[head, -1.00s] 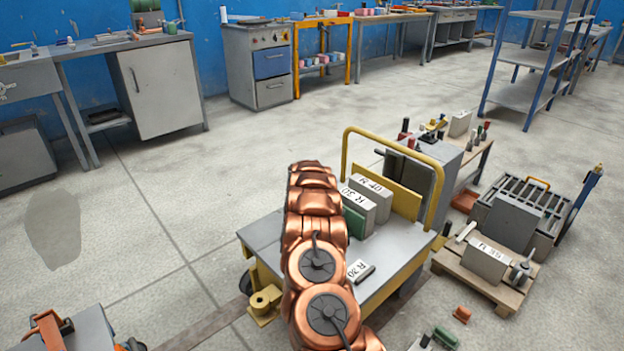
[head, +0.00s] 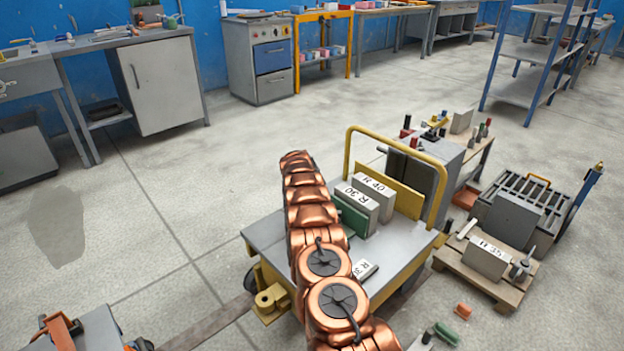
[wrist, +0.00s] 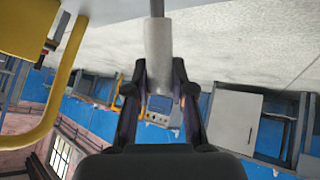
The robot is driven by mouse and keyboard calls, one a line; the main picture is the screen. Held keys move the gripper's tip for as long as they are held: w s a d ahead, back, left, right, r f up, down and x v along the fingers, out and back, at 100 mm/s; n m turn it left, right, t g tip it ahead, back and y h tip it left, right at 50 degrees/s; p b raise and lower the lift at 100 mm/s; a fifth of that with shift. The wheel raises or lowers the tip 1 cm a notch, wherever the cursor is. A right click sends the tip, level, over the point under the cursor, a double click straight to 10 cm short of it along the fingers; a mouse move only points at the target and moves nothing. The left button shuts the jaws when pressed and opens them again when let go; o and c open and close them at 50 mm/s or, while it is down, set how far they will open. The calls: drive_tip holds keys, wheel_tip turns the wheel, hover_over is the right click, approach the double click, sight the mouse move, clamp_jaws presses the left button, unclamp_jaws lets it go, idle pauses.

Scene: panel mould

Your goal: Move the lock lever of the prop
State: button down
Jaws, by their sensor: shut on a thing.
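In the wrist view, my gripper (wrist: 158,75) has its two dark fingers on either side of a pale grey bar (wrist: 157,48), and is shut on it. The bar is likely the prop's lock lever. A thinner, darker rod (wrist: 157,8) shows beyond it at the top edge. In the head view my copper arm reaches away across the trolley and hides the gripper and the bar. I cannot make out the rest of the prop.
The trolley (head: 395,262) carries upright blocks, one marked R 30 (head: 358,207), and a yellow rail (head: 440,185) that also shows at left in the wrist view (wrist: 62,95). A loaded pallet (head: 505,290) stands at right. The floor at left is largely clear.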

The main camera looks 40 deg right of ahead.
drive_tip(key=shift+w, duration=0.1)
drive_tip(key=shift+f, duration=0.15)
idle(0.3)
drive_tip(key=c, duration=1.2)
unclamp_jaws()
drive_tip(key=shift+c, duration=0.2)
drive_tip(key=shift+a+r, duration=0.2)
drive_tip(key=shift+r, duration=0.3)
drive_tip(key=v, duration=1.1)
